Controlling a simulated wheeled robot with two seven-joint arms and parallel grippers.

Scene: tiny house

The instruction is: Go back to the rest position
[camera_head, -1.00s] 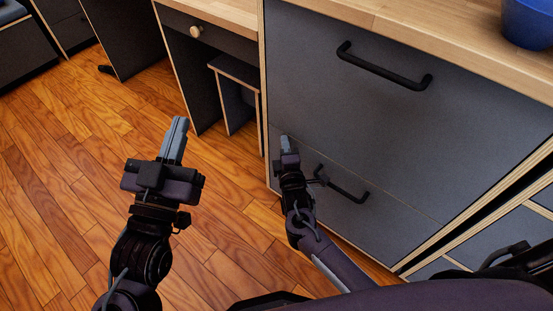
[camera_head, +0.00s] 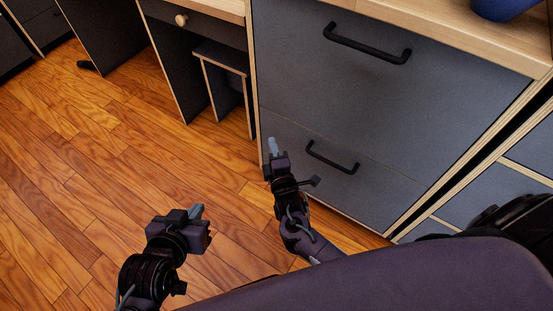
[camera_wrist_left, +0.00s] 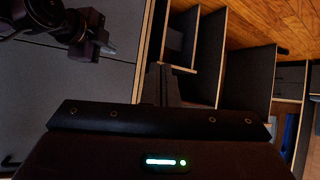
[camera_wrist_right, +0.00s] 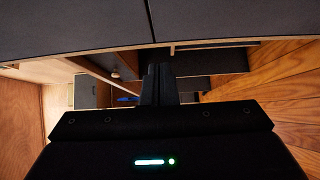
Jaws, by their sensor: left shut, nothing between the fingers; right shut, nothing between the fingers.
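My left gripper (camera_head: 196,213) is low over the wooden floor at the lower left of the head view, its fingers together and empty. Its closed fingers also show in the left wrist view (camera_wrist_left: 160,84). My right gripper (camera_head: 273,147) is in front of the grey drawer cabinet, its fingers together and empty. Its closed fingers also show in the right wrist view (camera_wrist_right: 158,84). Neither gripper appears to hold a handle or any object. I cannot tell the exact gap between my right gripper and the cabinet front.
The grey drawer cabinet (camera_head: 330,95) has an upper black handle (camera_head: 366,46) and a lower one (camera_head: 332,158); both drawers look closed. A blue container (camera_head: 500,6) stands on the wooden counter. A desk with a round knob (camera_head: 181,20) is behind. The wooden floor (camera_head: 90,190) at left is clear.

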